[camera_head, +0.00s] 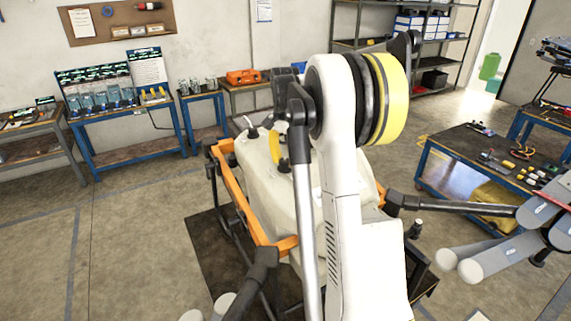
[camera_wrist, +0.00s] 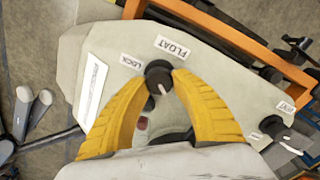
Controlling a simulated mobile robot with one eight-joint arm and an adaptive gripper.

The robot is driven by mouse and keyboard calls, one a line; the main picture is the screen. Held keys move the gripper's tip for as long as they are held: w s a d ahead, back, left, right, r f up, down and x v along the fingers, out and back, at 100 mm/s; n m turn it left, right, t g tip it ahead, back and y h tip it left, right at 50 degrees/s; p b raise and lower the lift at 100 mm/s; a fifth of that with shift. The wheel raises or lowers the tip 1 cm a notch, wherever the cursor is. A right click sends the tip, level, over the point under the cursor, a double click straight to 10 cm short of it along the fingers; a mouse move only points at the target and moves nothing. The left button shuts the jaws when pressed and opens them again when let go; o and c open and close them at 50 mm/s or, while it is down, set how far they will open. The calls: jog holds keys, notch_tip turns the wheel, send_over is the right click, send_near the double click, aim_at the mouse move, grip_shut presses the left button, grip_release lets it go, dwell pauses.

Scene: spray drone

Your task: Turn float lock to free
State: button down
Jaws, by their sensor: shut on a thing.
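A black round knob (camera_wrist: 158,70) with a short white mark sits on the pale top of the drone's tank (camera_wrist: 215,85). Beside it in the wrist view are a LOCK label (camera_wrist: 131,62) at its upper left and a FLOAT label (camera_wrist: 173,48) just above it. I cannot tell surely which label the mark points at. The yellow fingers of my gripper (camera_wrist: 160,82) are closed around the knob, one on each side. In the head view my arm hides the knob, and only part of a yellow finger (camera_head: 274,147) shows over the tank (camera_head: 260,170).
A second black knob (camera_wrist: 272,125) with white markings sits at the right. An orange frame (camera_head: 233,190) borders the tank, and dark drone arms (camera_head: 455,206) reach outward. A workbench (camera_head: 480,160) with small parts stands at right. Floor at left is clear.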

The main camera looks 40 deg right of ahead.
aim_at(285, 159)
jog(key=shift+n+b, duration=0.35)
jog(key=shift+n, duration=0.65)
jog(key=c, duration=1)
grip_release()
jog(key=shift+c, duration=0.2)
notch_tip(285, 159, up, 12)
